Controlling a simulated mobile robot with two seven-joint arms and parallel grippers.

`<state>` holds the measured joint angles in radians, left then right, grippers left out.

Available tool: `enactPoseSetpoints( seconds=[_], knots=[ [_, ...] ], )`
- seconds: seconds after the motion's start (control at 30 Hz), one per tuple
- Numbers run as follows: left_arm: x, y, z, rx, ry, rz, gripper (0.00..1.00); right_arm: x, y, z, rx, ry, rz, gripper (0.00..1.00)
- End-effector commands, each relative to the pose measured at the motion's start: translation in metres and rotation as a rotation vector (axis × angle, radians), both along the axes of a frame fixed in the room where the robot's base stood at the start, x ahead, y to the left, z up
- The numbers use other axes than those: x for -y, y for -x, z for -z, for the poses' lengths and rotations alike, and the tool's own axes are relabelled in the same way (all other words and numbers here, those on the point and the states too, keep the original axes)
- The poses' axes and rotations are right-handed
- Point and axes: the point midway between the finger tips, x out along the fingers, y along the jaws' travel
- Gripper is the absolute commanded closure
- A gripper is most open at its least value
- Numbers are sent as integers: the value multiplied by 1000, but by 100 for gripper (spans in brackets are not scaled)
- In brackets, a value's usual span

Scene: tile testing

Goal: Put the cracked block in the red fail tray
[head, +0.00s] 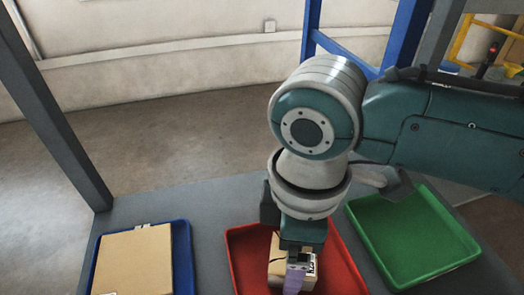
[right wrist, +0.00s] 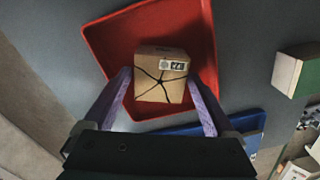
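The cracked block (right wrist: 160,81) is a tan box with dark crack lines and a small printed label. It is inside the red tray (right wrist: 105,42), well within the walls. In the head view the block (head: 276,268) shows partly behind my right gripper, above the floor of the red tray (head: 246,250). My right gripper (right wrist: 159,76) points down, with its lilac fingers at opposite sides of the block and no clear gap at the tips. I cannot tell whether the block's underside touches the tray. My left gripper is in neither view.
A blue tray (head: 182,262) with a tan slab (head: 135,262) in it stands left of the red tray. An empty green tray (head: 410,238) stands to the right. A green-and-tan box (right wrist: 297,72) shows at the right of the wrist view.

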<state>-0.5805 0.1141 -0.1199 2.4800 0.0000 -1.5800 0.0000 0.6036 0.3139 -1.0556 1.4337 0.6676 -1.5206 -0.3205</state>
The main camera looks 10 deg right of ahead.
Motion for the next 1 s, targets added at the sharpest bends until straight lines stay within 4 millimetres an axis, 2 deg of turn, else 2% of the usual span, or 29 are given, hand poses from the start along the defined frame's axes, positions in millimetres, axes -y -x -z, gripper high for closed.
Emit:
enactPoseSetpoints(
  seconds=[0.07, 0.37, 0.47, 0.8, 1.0],
  knots=[
    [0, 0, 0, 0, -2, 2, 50, 0, 0, 0, 0, 0, 0, 0],
    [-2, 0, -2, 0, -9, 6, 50, 0, 0, -5, 0, -1, 0, 0],
    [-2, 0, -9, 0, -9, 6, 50, 0, 0, -20, 1, -2, 1, 0],
    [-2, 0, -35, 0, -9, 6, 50, 0, -1, -95, 2, -2, 0, 0],
    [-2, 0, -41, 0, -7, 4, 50, 0, 0, -119, -1, -1, 0, 0]
  ],
)
